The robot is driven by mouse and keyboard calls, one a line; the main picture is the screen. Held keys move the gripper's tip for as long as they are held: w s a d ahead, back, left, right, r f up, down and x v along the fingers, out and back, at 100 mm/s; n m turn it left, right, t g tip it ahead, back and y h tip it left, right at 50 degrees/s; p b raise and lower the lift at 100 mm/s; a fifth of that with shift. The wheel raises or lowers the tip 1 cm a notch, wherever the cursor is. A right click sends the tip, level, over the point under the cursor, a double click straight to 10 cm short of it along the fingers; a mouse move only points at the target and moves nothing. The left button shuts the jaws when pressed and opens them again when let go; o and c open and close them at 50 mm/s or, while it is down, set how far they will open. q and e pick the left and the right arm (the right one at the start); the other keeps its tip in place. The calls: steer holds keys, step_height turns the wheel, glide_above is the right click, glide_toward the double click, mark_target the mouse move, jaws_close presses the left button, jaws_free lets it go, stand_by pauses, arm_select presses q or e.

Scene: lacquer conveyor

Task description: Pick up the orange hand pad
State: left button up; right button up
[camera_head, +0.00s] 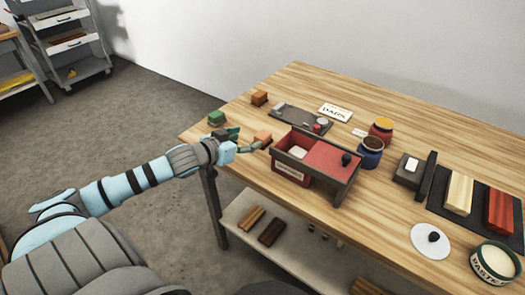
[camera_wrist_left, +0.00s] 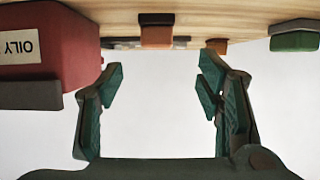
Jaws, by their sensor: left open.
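A bright orange block, which looks like the orange hand pad (camera_head: 263,136), lies at the table's near left edge, just beyond my left gripper (camera_head: 244,141). It also shows in the left wrist view as the orange block (camera_wrist_left: 156,34), ahead of the fingertips and roughly between them. My left gripper (camera_wrist_left: 160,76) is open and empty, apart from the pad. A browner orange block (camera_head: 259,98) lies farther back, and a green block (camera_head: 216,117) lies to the left. My right gripper is not in view.
A red two-part bin (camera_head: 305,182) stands close right of the gripper; its "OILY" label shows in the wrist view. A dark tray (camera_head: 290,112) with small items lies behind the pad. Jars (camera_head: 370,155) and wood samples (camera_head: 459,190) are farther right on the wooden table (camera_head: 395,215).

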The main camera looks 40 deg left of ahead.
mark_target(262, 134)
arm_select(q)
steer(key=b+x, duration=0.1)
steer(key=x, duration=0.3)
steer(key=shift+w+f, duration=0.25)
steer(key=b+x, duration=0.1)
steer(key=x, duration=0.1)
steer(key=b+x, duration=0.1)
steer(key=x, duration=0.1)
steer(key=shift+w+d, duration=0.1)
steer(key=shift+d, duration=0.1)
steer(key=shift+w+f, duration=0.1)
steer(key=shift+w, duration=0.35)
steer(key=shift+s, duration=0.15)
steer(key=c, duration=1.2)
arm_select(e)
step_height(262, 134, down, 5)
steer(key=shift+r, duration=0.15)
